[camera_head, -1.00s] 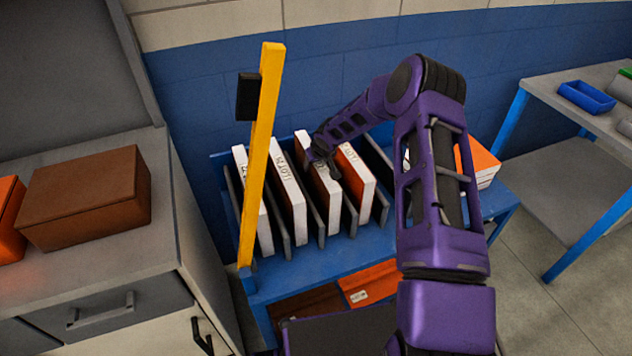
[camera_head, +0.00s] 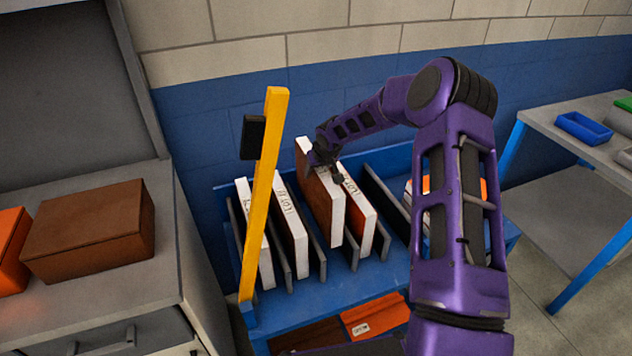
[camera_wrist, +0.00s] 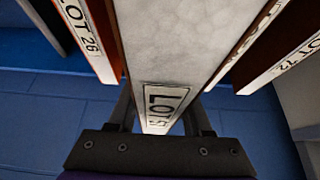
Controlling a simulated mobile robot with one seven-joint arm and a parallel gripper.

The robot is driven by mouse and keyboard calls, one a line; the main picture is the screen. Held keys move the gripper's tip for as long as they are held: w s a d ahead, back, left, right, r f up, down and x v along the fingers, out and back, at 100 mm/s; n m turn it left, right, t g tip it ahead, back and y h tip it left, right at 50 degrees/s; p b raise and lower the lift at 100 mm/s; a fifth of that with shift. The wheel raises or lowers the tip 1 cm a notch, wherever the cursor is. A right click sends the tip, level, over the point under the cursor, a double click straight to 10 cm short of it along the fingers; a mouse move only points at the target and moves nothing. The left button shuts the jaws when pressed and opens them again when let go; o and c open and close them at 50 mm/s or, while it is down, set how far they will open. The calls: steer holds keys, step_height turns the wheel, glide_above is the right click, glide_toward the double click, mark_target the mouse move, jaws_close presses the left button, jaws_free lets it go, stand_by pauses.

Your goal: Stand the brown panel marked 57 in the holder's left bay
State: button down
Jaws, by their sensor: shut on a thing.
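The brown panel (camera_head: 318,199), with a white edge, stands nearly upright in my gripper (camera_head: 325,165), raised above its neighbours in a blue rack (camera_head: 395,272) with grey dividers. In the wrist view, my fingers close on both sides of this panel (camera_wrist: 167,45). Its label reads "LOT 5" and the rest is hidden by the gripper. Its lower end still overlaps the rack in the head view, so I cannot tell whether it clears the dividers. I cannot make out a separate holder with a left bay.
Two white-edged panels (camera_head: 291,225) stand to the left and an orange panel (camera_head: 360,215) close on the right. A yellow post (camera_head: 262,200) rises at the rack's front left. A brown box (camera_head: 88,232) sits on the left cabinet. A blue tray (camera_head: 585,128) is on the right table.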

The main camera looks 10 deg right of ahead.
steer(key=shift+r, duration=6.5)
